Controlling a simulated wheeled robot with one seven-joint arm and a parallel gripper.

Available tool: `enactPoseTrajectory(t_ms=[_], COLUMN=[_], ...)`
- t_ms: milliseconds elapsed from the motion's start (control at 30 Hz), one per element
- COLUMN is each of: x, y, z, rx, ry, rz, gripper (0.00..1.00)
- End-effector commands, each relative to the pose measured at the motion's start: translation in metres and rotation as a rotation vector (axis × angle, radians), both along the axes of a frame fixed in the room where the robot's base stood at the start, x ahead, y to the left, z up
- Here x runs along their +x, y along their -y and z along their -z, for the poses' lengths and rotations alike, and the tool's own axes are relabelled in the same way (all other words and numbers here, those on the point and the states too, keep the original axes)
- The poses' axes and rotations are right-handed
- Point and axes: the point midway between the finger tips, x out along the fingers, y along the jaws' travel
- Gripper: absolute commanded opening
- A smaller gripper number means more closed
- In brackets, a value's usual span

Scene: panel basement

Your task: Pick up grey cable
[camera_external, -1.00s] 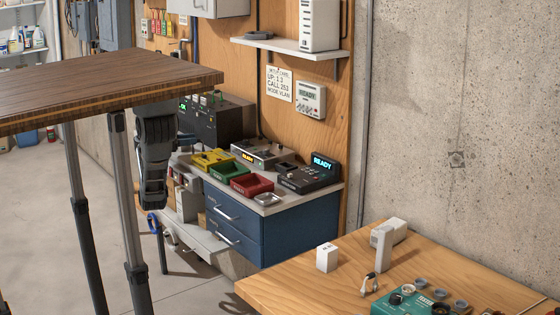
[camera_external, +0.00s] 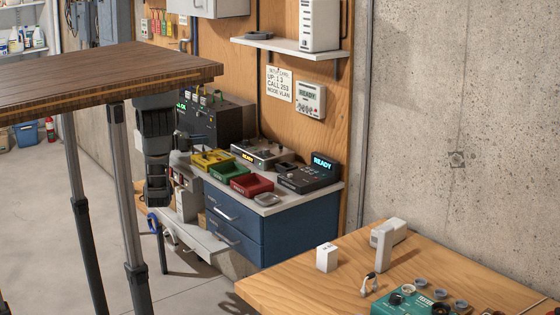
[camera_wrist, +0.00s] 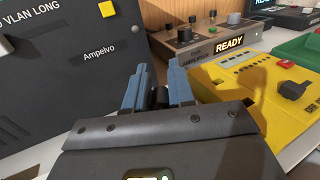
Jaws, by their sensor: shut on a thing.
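My gripper (camera_wrist: 162,92) shows in the wrist view with its two blue-grey fingers close together. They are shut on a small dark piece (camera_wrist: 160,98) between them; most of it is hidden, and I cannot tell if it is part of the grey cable. No length of grey cable shows clearly in the wrist view. The black device (camera_wrist: 70,60) marked "Ampelvo" stands to the left of the fingers. In the external view my dark arm hangs beside the workbench's left end, and my fingertips cannot be made out.
A yellow unit (camera_wrist: 245,100) lies close to the right of my gripper. A grey amplifier (camera_wrist: 205,42) reading "READY" stands behind. In the external view, a green tray (camera_external: 229,173) and a red tray (camera_external: 252,184) sit on the bench. A wooden table (camera_external: 110,75) stands nearer.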

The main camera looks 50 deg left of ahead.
Motion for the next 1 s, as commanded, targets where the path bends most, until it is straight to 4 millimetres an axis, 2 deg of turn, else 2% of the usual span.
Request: enactPoseTrajectory(t_ms=[33,200,633,767,867,1000], x=[0.000,0.000,0.000,0.000,0.000,0.000], y=[0.000,0.000,0.000,0.000,0.000,0.029], z=[0.000,0.000,-0.006,-0.020,-0.038,-0.055], rx=[0.000,0.000,0.003,0.006,0.008,0.004], ry=[0.000,0.000,0.001,0.002,0.004,0.004], rz=[0.000,0.000,0.000,0.000,0.000,0.002], gripper=[0.14,0.00,0.00,0.00,0.00,0.00])
